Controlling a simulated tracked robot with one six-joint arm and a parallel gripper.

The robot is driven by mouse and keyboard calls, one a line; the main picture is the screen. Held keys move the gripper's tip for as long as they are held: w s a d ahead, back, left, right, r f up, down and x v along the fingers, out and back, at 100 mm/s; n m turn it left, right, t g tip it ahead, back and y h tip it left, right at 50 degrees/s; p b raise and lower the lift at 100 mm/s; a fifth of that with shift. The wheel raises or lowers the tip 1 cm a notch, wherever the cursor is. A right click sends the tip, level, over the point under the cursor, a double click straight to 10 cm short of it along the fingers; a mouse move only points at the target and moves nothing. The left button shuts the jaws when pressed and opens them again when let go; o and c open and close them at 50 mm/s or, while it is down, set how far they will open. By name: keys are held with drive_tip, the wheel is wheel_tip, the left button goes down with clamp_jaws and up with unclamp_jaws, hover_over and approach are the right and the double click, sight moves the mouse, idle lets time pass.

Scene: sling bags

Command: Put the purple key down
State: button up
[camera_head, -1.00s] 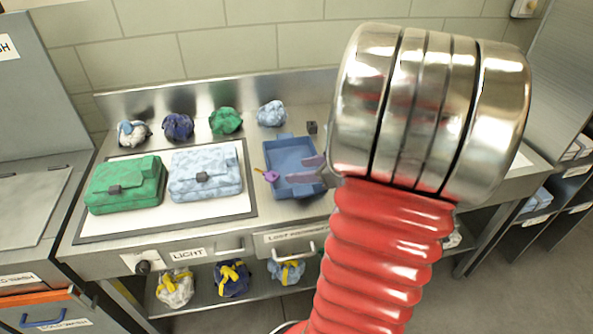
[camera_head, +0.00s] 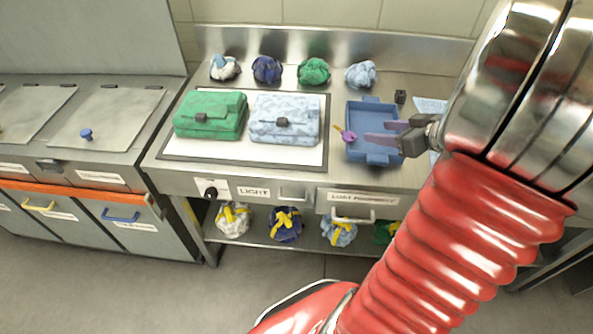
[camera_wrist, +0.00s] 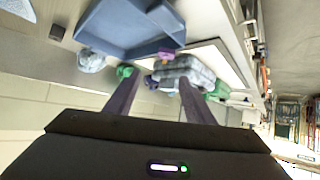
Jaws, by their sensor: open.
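The purple key (camera_head: 349,136), with a yellow-orange part, shows at the left rim of the blue tray (camera_head: 380,102) in the head view. I cannot tell whether it rests on the rim or is above it. My gripper (camera_head: 368,143) is over the tray with its two purple-grey fingers apart, pointing left toward the key. A gap shows between the fingertips and the key. In the wrist view the fingers (camera_wrist: 158,90) are spread with nothing between them. A small purple patch, likely the key (camera_wrist: 164,54), shows beyond the tips near the tray (camera_wrist: 110,42).
Green (camera_head: 210,115) and pale blue (camera_head: 285,118) bags lie on the light panel (camera_head: 240,152) left of the tray. Several bundled bags stand behind. A small black block (camera_head: 400,96) is behind the tray. More bundles sit on the shelf below.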

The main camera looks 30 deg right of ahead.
drive_tip(key=w+a+r+m+h, duration=0.1)
drive_tip(key=w+a+r+h, duration=0.25)
drive_tip(key=r, duration=0.35)
drive_tip(key=w+a+r+m+h, duration=0.2)
drive_tip(key=w+r+h, duration=0.2)
drive_tip(key=r, duration=0.2)
drive_tip(key=s+a+f+g+y, duration=0.1)
drive_tip(key=s+a+g+y, duration=0.1)
drive_tip(key=s+a, duration=0.3)
drive_tip(key=s+a+f+g+y, duration=0.1)
drive_tip(key=s+a, duration=0.4)
drive_tip(key=a, duration=0.8)
drive_tip(key=s+a+f+n+g+y, duration=0.1)
drive_tip(key=s+a+f+g+y, duration=0.1)
drive_tip(key=s+a, duration=0.3)
drive_tip(key=a+f+y, duration=0.1)
drive_tip(key=a, duration=0.3)
drive_tip(key=shift+a+f+g, duration=0.15)
drive_tip(key=shift+a+g, duration=0.1)
drive_tip(key=shift+g, duration=0.05)
